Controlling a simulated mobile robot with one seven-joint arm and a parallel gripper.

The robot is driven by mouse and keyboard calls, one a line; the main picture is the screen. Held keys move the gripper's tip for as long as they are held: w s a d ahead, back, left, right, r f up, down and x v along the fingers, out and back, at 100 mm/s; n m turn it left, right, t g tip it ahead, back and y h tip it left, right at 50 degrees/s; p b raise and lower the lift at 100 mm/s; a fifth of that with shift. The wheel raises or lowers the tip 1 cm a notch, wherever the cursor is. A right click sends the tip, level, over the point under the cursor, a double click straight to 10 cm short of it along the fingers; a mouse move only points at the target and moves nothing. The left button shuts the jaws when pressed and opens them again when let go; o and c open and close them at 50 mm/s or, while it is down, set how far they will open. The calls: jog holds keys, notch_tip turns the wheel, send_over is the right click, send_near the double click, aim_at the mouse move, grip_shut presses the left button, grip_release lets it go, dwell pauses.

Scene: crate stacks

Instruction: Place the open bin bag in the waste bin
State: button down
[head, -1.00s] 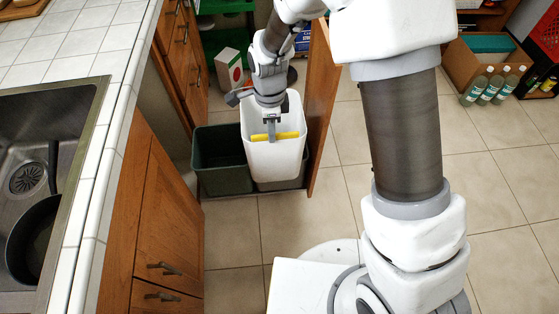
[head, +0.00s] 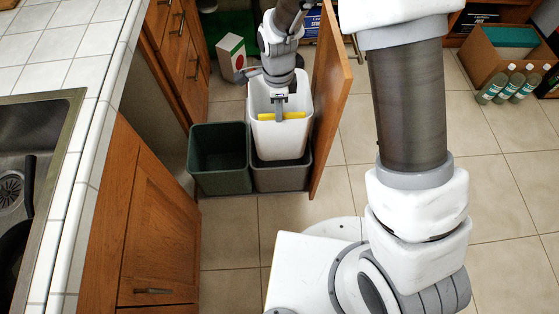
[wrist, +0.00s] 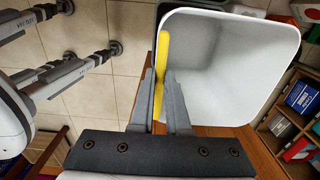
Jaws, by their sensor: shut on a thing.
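The open bin bag (head: 283,140) is white, stiff-looking and wide-mouthed, with a yellow strip (head: 282,116) at its near rim. My gripper (head: 279,112) is shut on that rim at the strip. The bag hangs upright with its lower end over the opening of the grey waste bin (head: 282,180); I cannot tell how far its bottom is inside. In the wrist view the fingers (wrist: 161,88) pinch the yellow strip, and the bag's empty inside (wrist: 225,65) lies to the right.
A dark green bin (head: 218,160) stands open and empty-looking, left of the grey one. A wooden door (head: 330,100) stands open close on the right. Wooden cabinets (head: 150,215) and a tiled counter with a sink (head: 45,130) are at left. Bottles (head: 510,85) stand far right.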

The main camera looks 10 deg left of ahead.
aim_at(279, 160)
notch_tip(279, 160, down, 26)
jog(key=b, duration=0.8)
jog(key=shift+r, duration=0.15)
jog(key=c, duration=1.3)
grip_release()
jog(key=shift+c, duration=0.2)
jog(key=o, duration=0.4)
jog(key=shift+o, duration=0.2)
notch_tip(279, 160, up, 12)
jog(key=p, duration=0.4)
jog(key=shift+r, duration=0.1)
